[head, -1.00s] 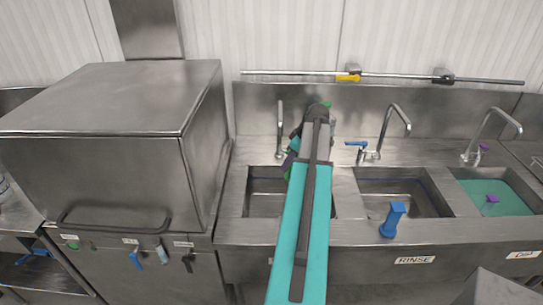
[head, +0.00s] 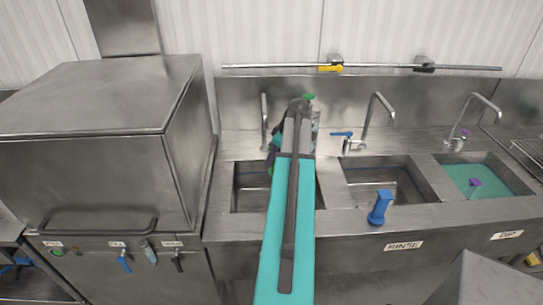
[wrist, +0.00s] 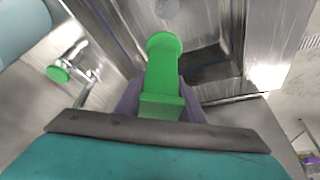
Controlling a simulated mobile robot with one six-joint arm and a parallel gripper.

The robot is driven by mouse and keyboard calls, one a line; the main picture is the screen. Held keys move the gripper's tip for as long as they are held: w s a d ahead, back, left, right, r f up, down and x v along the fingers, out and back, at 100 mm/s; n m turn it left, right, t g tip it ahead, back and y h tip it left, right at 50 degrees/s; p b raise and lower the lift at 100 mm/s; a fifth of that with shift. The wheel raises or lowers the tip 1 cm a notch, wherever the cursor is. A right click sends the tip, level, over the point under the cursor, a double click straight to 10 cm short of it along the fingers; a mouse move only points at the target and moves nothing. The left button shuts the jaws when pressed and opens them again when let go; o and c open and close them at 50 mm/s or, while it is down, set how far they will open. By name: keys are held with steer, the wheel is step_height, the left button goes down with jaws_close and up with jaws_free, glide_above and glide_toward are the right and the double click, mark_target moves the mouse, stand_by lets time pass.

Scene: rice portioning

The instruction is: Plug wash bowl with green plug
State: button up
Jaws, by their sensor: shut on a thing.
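The green plug (wrist: 163,72) is held between the purple fingers of my gripper (wrist: 160,98) in the wrist view. Its round end points away from my gripper, towards a steel basin (wrist: 205,55). I cannot tell its height over the basin. In the head view, the wash bowl is the leftmost sink basin (head: 249,184), left of the one marked RINSE. My gripper is mostly hidden behind the arm there.
A green-handled tap (wrist: 58,74) stands left of the plug. In the head view, a blue plug (head: 380,207) stands on the front edge by the rinse basin (head: 385,190). A purple plug (head: 474,183) is at the green-filled right basin (head: 490,178). A steel dishwasher (head: 95,150) stands left.

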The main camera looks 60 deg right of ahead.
steer(key=shift+f+b, duration=5.95)
steer(key=shift+f, duration=5.45)
steer(key=shift+f+b, duration=0.55)
steer(key=shift+b, duration=0.15)
steer(key=o, duration=1.4)
steer(key=shift+s, duration=0.1)
steer(key=shift+c, duration=0.2)
steer(key=shift+r, duration=0.15)
